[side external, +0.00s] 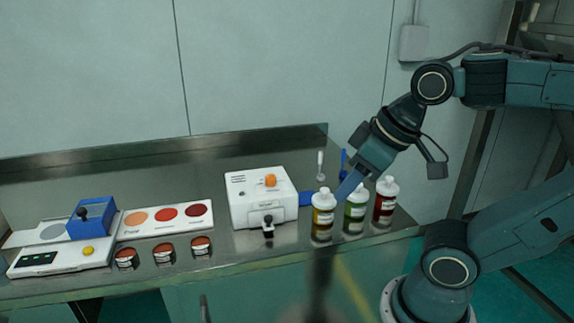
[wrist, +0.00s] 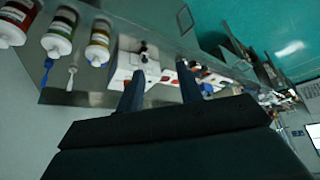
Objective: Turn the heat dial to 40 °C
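A white box (side external: 250,207) stands on the steel bench with an orange dial (side external: 270,180) on its top, which I take for the heat dial. Its scale marks are too small to read. A black lever (side external: 268,226) sticks out of its front. My gripper (side external: 325,194) is low to the right of the box, among the bottles, apart from the dial. In the wrist view its two blue fingers (wrist: 160,75) stand well apart with nothing held. The white box (wrist: 122,68) shows beyond the left finger there; the dial cannot be made out clearly.
Yellow (side external: 323,215), green (side external: 356,208) and red (side external: 384,202) bottles stand close by my gripper. White and blue spatulas are behind. Left are a colour card (side external: 135,232), small jars (side external: 163,253) and a white device (side external: 62,260) with a blue block (side external: 91,218).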

